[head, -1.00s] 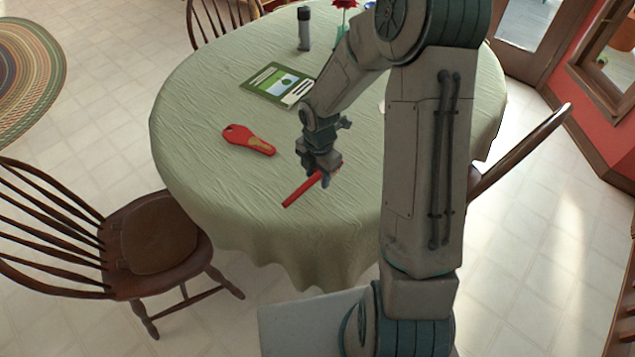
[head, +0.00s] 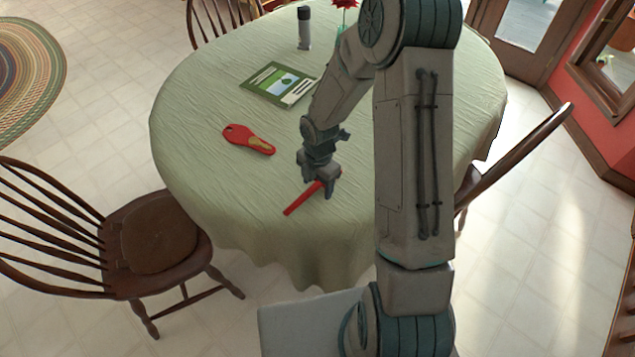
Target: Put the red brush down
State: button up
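The red brush (head: 299,201) shows as a thin red handle pointing down and left from my gripper (head: 319,182). Its upper right end is hidden by the gripper's fingers. The brush is at the tablecloth near the front middle of the round table (head: 225,190) and appears to lie on it or just above it. My gripper points down with its fingers about the upper end of the brush. The fingers are too small here to tell whether they grip it or stand apart from it.
A red paddle-shaped thing with a tan patch (head: 248,139) lies to the left. A green booklet (head: 279,85), a dark grey cylinder (head: 304,28) and a red flower (head: 345,4) are farther back. Wooden chairs (head: 150,235) stand around the table. The cloth's left front is bare.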

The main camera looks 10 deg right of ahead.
notch_tip(320, 180, up, 12)
jog(key=s+d+r+m+t, duration=0.3)
jog(key=s+r+m, duration=1.2)
jog(key=m, duration=1)
jog(key=s, duration=0.3)
jog(key=shift+s+d+r+p, duration=0.25)
jog(key=shift+s+p, duration=0.05)
